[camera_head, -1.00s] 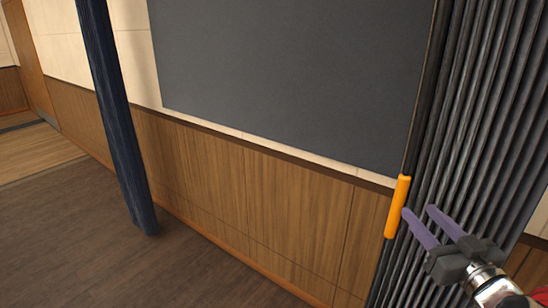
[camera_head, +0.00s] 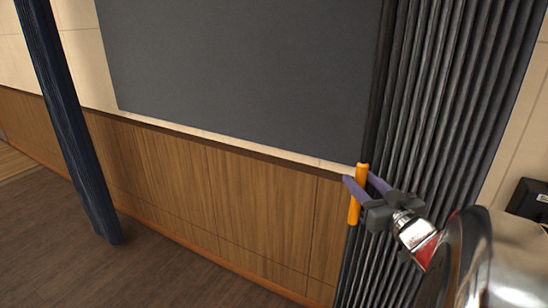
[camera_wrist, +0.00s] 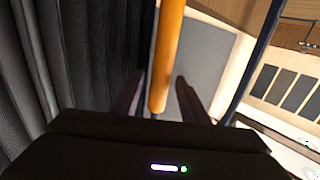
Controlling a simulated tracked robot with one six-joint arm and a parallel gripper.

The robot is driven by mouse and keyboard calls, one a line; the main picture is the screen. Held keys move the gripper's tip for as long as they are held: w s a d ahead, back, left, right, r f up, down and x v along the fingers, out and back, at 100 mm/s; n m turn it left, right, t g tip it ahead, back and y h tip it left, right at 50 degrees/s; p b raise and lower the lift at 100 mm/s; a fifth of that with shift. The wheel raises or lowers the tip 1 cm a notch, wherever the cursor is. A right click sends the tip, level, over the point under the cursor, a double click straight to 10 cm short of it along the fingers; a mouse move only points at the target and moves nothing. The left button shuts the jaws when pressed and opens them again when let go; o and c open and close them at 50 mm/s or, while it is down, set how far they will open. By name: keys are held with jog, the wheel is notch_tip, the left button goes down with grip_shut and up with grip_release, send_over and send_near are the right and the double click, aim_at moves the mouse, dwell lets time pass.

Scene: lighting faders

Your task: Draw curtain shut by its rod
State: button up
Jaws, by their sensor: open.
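The dark grey curtain (camera_head: 445,110) hangs in pleats at the right in the head view, and fills the left of the wrist view (camera_wrist: 60,60). Its rod ends in an orange handle (camera_head: 354,212) at the curtain's left edge. My gripper (camera_head: 356,180) is open, with its purple fingers on either side of the upper part of the orange handle. In the wrist view the orange handle (camera_wrist: 166,60) runs down between the two fingertips (camera_wrist: 158,90), with visible room to the right finger. Contact with the left finger is hard to tell.
A dark panel (camera_head: 240,75) covers the wall left of the curtain, above wood panelling (camera_head: 220,190). The floor (camera_head: 160,275) between is clear. A black object (camera_head: 530,198) is at the right edge.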

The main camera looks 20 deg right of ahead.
jog(key=shift+w+d, duration=0.15)
jog(key=shift+w, duration=1.1)
jog(key=shift+w+d, duration=0.15)
jog(key=shift+w, duration=1.1)
grip_shut()
jog(key=shift+d, duration=0.1)
